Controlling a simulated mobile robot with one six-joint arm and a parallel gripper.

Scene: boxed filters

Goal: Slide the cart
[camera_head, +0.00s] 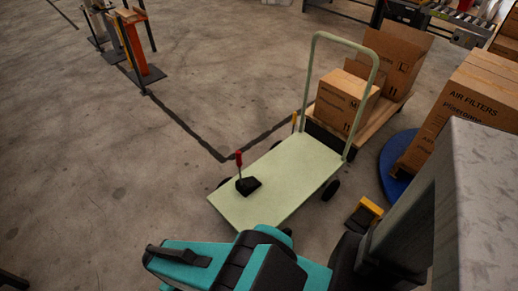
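The cart (284,187) is a pale green flat platform with an upright tubular handle (315,65) at its far right end. It stands on the floor on dark wheels, and its near edge is partly hidden behind my teal and black arm. A small black piece with a red-tipped upright lever (248,184) sits at the left part of the platform. My arm crosses the bottom of the view, in front of the cart. I cannot make out my gripper's fingers.
A wooden platform (376,122) with cardboard boxes (343,101) stands just behind the cart's handle. An air filter box (466,111) is at the right by a blue round base (397,187). A yellow-black block (364,215) lies near the cart. Floor to the left is clear up to the posts (135,48).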

